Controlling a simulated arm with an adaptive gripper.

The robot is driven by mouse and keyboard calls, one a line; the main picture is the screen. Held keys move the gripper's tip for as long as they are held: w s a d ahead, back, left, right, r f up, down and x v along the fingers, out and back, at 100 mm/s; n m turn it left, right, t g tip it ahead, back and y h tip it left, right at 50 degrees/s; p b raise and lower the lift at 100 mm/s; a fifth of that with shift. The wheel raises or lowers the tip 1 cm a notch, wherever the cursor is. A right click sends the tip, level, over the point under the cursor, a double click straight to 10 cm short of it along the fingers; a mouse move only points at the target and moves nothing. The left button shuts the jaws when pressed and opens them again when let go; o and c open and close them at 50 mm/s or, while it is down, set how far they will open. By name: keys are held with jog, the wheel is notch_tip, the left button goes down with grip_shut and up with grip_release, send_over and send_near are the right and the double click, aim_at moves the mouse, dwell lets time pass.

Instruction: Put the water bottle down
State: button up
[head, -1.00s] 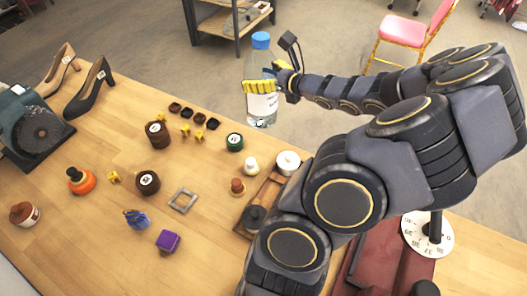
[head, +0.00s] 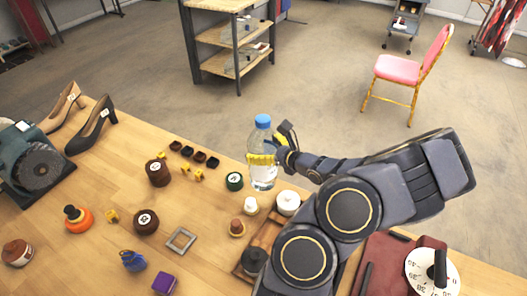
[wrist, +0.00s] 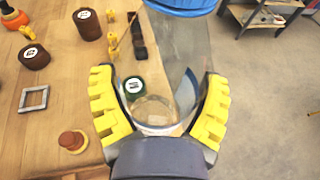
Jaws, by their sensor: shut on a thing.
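The water bottle (head: 263,150) is clear with a blue cap and a white label. My gripper (head: 262,159) is shut on its middle and holds it upright near the far edge of the wooden table (head: 95,190). In the wrist view the yellow fingers of my gripper (wrist: 160,112) sit on both sides of the clear bottle (wrist: 172,65). The table and a green-topped round piece show through it. I cannot tell whether the bottle's base touches the table.
Close by stand a green-topped piece (head: 234,181), a white piece (head: 250,205) and a white round container (head: 288,202). Brown weights (head: 158,172), small dark cups, a grey square frame (head: 181,239) and two shoes (head: 92,126) lie further left. Bare wood lies between them.

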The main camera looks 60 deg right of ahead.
jog(key=shift+f, duration=2.35)
jog(key=o, duration=1)
jog(key=shift+c, duration=0.2)
